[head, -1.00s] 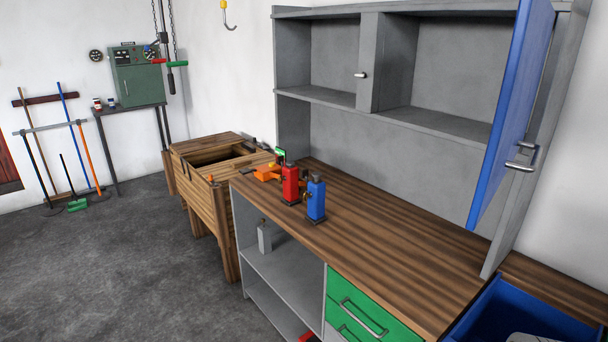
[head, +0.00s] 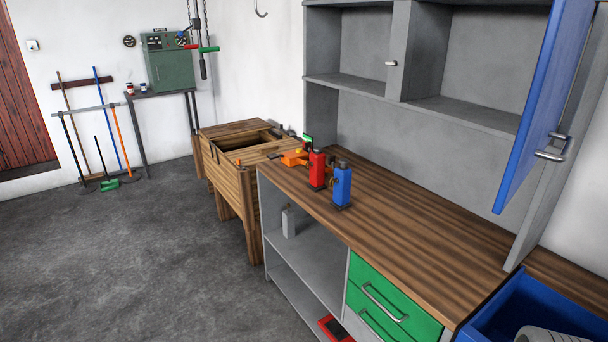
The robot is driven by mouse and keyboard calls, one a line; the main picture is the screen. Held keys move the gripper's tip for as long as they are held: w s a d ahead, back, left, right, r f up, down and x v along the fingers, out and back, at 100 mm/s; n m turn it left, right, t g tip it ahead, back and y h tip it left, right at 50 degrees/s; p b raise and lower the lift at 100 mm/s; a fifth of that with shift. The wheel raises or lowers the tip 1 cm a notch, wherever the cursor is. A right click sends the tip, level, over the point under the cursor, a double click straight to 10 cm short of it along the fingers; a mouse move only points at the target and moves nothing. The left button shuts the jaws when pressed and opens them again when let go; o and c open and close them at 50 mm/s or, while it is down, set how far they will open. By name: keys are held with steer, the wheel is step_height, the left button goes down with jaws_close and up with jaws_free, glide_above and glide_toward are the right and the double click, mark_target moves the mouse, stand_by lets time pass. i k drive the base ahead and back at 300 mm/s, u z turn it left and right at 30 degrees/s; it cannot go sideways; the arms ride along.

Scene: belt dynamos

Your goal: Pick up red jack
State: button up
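The red jack (head: 317,170) stands upright on the wooden worktop (head: 420,229), near its far left end. A blue jack (head: 341,185) of similar shape stands just in front and to the right of it. An orange tool (head: 294,158) lies behind the red jack, and a small green-topped item (head: 307,140) shows beyond it. My gripper is not in view.
A wooden chest (head: 235,187) stands past the worktop's far end. Below the worktop are an open grey shelf and green drawers (head: 388,296). A blue cabinet door (head: 535,105) hangs open above. A blue bin (head: 540,308) is at bottom right. Floor at left is clear.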

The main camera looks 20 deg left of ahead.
mark_target(317, 172)
steer(key=u, duration=0.25)
steer(key=k, duration=0.4)
steer(key=u, duration=1.45)
steer(key=i, duration=3.35)
steer(key=z, duration=0.1)
